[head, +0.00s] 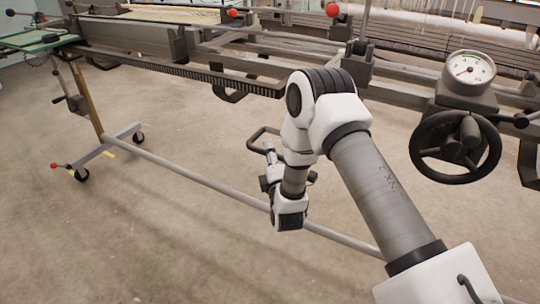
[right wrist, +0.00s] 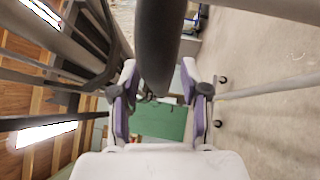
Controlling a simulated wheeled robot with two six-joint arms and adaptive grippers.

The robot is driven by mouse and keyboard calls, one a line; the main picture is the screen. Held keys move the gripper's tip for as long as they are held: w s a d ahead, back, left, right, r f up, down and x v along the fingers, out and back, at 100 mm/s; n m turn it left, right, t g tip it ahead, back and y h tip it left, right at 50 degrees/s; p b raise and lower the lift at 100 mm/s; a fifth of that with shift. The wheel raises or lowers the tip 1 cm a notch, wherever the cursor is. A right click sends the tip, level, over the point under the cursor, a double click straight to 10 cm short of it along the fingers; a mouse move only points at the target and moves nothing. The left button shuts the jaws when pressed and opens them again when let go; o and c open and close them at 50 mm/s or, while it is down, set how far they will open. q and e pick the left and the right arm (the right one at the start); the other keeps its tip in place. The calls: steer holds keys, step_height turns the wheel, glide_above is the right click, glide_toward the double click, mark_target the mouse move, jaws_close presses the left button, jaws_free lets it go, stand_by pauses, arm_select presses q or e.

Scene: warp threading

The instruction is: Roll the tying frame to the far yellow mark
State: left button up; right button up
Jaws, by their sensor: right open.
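The tying frame's long grey floor bar (head: 200,175) runs from a wheeled foot (head: 100,152) at the left toward the lower right. A black loop handle (head: 262,135) hangs below the machine rail. My right gripper (head: 269,152) is close to this handle, partly hidden by my own arm. In the right wrist view, my right gripper (right wrist: 160,95) is open, its purple-padded fingers on either side of a dark bar (right wrist: 158,45). Contact cannot be told. My left gripper is out of view.
A toothed rail (head: 170,72) crosses above the floor bar. A black handwheel (head: 455,147) and a round dial (head: 469,72) are at the right. A green board (head: 35,40) is at the upper left. The concrete floor in front is clear.

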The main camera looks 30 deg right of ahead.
jaws_close()
